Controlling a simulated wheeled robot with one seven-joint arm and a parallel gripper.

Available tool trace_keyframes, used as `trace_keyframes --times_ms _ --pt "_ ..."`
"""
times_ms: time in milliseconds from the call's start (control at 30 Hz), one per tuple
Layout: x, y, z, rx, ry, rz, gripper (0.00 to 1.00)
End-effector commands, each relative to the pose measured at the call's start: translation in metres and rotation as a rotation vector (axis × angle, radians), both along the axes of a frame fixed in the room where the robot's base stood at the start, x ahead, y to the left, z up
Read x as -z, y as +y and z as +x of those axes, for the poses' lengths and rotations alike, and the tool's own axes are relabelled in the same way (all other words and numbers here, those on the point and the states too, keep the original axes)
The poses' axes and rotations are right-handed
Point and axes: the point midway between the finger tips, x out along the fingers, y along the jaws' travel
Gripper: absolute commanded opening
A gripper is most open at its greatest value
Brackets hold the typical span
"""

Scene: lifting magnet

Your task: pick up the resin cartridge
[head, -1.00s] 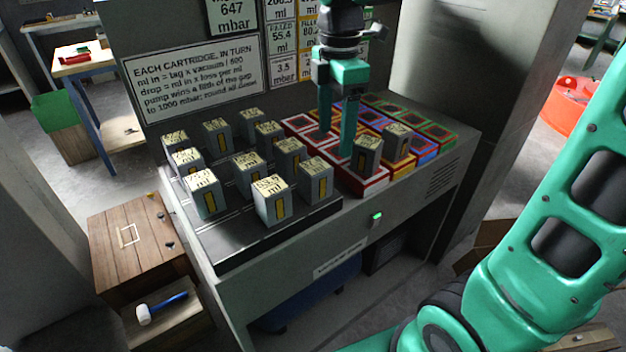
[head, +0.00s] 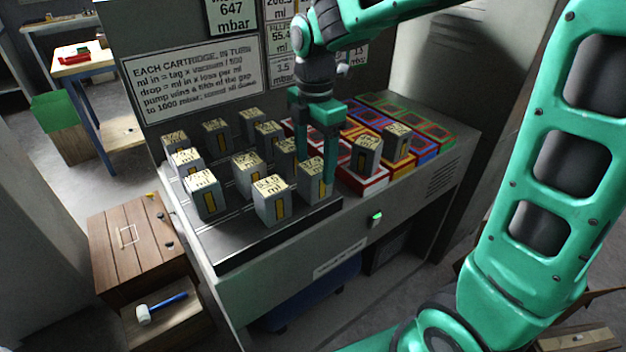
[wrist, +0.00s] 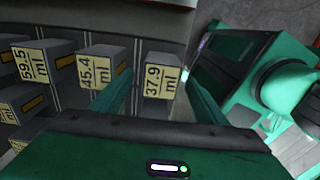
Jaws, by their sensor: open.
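Several grey resin cartridges with cream ml tags and yellow strips stand on the dark tray (head: 228,261). In the wrist view, the cartridge tagged 37.9 ml (wrist: 160,77) appears between the fingers of my gripper (wrist: 160,72). My gripper (head: 316,165) is open, pointing down over the right end of the tray. In the head view, one finger partly hides the front-right cartridge (head: 311,185). I cannot tell whether the fingers touch it. Cartridges tagged 45.4 ml (wrist: 101,70) and 59.5 ml (wrist: 45,63) stand to its left in the wrist view.
Red (head: 362,189), yellow, blue and green framed sockets fill the bench's right side. Two cartridges, one front (head: 366,155) and one behind (head: 396,139), stand in them. A sign panel (head: 192,78) rises behind.

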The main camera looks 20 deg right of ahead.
Motion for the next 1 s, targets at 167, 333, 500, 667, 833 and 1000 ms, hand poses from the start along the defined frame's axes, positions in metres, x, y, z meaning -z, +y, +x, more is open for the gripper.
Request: trace_keyframes --times_ms 167,333,500,667,833,1000 --pt "0.020 0.000 0.000 0.000 0.002 -0.001 0.67" --pt "0.023 0.000 0.000 0.000 0.000 0.000 0.67" --pt "0.023 0.000 0.000 0.000 0.000 0.000 0.55" --pt "0.023 0.000 0.000 -0.001 0.000 0.000 0.17" --pt "0.022 0.000 0.000 -0.001 -0.001 0.000 0.10" --pt "0.017 0.001 0.001 -0.001 -0.003 0.001 0.10"
